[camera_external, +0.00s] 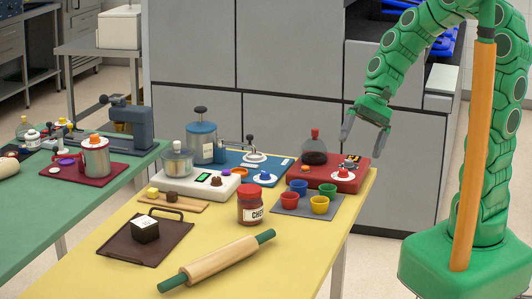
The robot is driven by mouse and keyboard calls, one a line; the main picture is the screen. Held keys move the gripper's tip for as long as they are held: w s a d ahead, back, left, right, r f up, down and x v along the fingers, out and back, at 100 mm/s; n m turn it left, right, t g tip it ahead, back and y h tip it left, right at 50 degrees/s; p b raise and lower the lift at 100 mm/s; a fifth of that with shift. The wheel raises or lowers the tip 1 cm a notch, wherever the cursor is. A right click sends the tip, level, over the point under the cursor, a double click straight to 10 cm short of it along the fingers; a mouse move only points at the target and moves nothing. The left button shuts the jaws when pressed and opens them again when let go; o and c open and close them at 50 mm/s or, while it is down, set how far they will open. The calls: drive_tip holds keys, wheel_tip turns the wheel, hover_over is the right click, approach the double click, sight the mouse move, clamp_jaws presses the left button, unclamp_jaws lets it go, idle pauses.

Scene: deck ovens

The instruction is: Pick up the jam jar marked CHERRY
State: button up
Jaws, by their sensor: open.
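The jam jar (251,207) stands upright on the yellow table. It has a red lid and dark red contents. Its white label shows letters that look like "CHE"; the rest curves out of sight. My gripper (367,134) is open and empty, in the air above and to the right of the jar, near the table's far right corner. Its grey fingers point down and left, and it is well apart from the jar.
A rolling pin (217,262) lies in front of the jar. Coloured cups on a grey mat (283,208) stand close to its right. A white scale (222,184) is behind it. A brown tray (120,243) with a dark cube lies left. A red device (345,180) is at the right edge.

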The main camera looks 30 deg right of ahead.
drive_tip(key=w+a+f+m+y, duration=0.1)
drive_tip(key=w+a+m+y, duration=0.25)
drive_tip(key=a, duration=0.45)
drive_tip(key=m+y, duration=0.3)
drive_tip(key=m, duration=0.4)
approach(253, 188)
drive_tip(key=s+a+r, duration=0.3)
drive_tip(key=s, duration=0.2)
drive_tip(key=w+f+m, duration=0.1)
drive_tip(key=w+a+f+m+t, duration=0.1)
drive_tip(key=f, duration=0.1)
drive_tip(key=w+f+m, duration=0.1)
drive_tip(key=f, duration=0.1)
drive_tip(key=shift+a+f+m+t, duration=0.15)
drive_tip(key=shift+a+m+t, duration=0.1)
drive_tip(key=shift+m+t, duration=0.15)
drive_tip(key=shift+x, duration=1.35)
drive_tip(key=shift+r+x, duration=0.25)
drive_tip(key=shift+x, duration=2.4)
drive_tip(key=shift+w+r, duration=0.1)
drive_tip(key=shift+w, duration=0.05)
drive_tip(key=c, duration=1.5)
drive_tip(key=shift+o, duration=0.2)
